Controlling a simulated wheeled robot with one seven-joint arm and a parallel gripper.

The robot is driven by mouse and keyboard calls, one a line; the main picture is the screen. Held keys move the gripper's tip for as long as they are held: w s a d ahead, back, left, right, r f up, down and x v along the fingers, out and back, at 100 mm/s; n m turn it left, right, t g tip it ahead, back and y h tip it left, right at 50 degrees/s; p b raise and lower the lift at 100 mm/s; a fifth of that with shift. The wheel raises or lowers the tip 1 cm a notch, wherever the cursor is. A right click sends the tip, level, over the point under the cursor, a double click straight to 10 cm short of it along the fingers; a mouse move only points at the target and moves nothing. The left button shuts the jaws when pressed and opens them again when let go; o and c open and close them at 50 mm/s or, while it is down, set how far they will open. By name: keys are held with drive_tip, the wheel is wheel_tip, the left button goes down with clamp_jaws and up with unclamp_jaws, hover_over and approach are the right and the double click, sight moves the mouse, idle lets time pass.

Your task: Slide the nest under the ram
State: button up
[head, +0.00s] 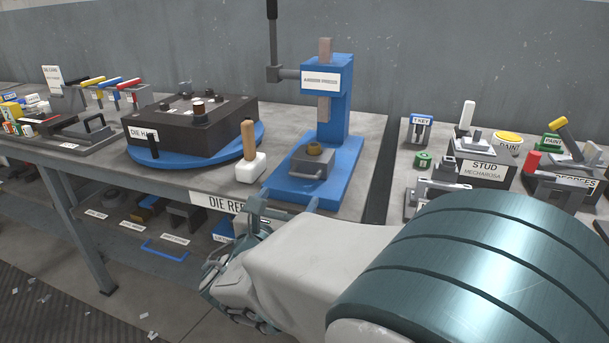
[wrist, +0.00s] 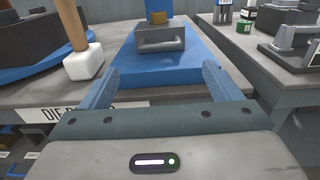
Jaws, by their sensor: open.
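The nest (head: 313,169) is a grey block with a front handle bar, sitting on the blue base of the arbor press (head: 345,173). A brass-coloured round piece (head: 314,149) sits on top of it. The ram (head: 324,106) is the grey square bar in the press head; the nest stands in front of it, toward me. In the wrist view the nest (wrist: 160,40) is straight ahead, beyond my gripper's fingers. My gripper (wrist: 161,88) is open and empty, its blue fingers spread near the front edge of the press base, apart from the handle.
A wooden-handled white mallet (head: 250,166) stands just left of the press base. A dark die block (head: 190,128) on a blue turntable is further left. The press lever (head: 272,40) rises at the upper left. A second bench with labelled stations (head: 480,172) lies to the right, past a dark gap.

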sight(303, 176)
drive_tip(key=b+x, duration=0.2)
drive_tip(key=x, duration=0.6)
drive_tip(key=shift+w+d, duration=0.1)
drive_tip(key=shift+w, duration=0.05)
